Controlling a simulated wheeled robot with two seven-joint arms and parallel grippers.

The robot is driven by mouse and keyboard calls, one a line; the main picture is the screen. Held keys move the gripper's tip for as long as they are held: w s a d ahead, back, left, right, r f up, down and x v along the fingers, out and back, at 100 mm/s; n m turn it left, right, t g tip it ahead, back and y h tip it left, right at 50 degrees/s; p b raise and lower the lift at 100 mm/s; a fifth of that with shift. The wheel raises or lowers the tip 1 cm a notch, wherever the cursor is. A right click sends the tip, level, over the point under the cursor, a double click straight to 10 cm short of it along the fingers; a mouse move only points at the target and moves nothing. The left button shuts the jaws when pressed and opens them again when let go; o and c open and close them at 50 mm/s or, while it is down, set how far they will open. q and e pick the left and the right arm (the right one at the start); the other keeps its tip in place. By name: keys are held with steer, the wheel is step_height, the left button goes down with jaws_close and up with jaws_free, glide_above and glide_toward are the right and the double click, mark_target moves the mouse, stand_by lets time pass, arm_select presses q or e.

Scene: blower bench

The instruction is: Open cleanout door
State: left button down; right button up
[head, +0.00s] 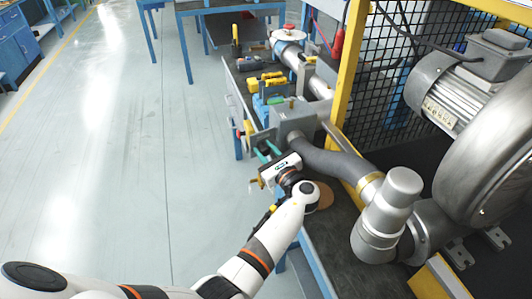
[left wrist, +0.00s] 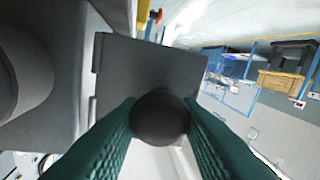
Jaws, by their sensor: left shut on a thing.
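The cleanout door is a dark grey flat panel (left wrist: 150,68) with hinge-like tabs along its left edge in the left wrist view. A round black knob (left wrist: 160,118) stands out from it. My left gripper (left wrist: 160,125) has its two green fingers shut on the knob, one on each side. In the head view my left gripper (head: 266,152) is at the near-left side of a grey metal box (head: 295,117). The door and knob cannot be made out clearly there, and I cannot tell how far the door stands ajar. My right gripper is not in view.
A dark hose (head: 335,163) runs from the box to a grey pipe elbow (head: 388,205) beside the blower (head: 490,150). Yellow tools (head: 265,82) lie on the bench behind. A yellow post (head: 350,60) and black mesh stand at right. The floor at left (head: 110,150) is clear.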

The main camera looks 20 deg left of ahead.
mark_target(266, 148)
arm_select(q)
steer(key=c, duration=1)
jaws_free()
steer(key=shift+c, duration=0.2)
steer(key=shift+r, duration=0.1)
step_height(266, 148, up, 10)
steer(key=shift+f+p, duration=0.1)
steer(key=shift+p, duration=0.4)
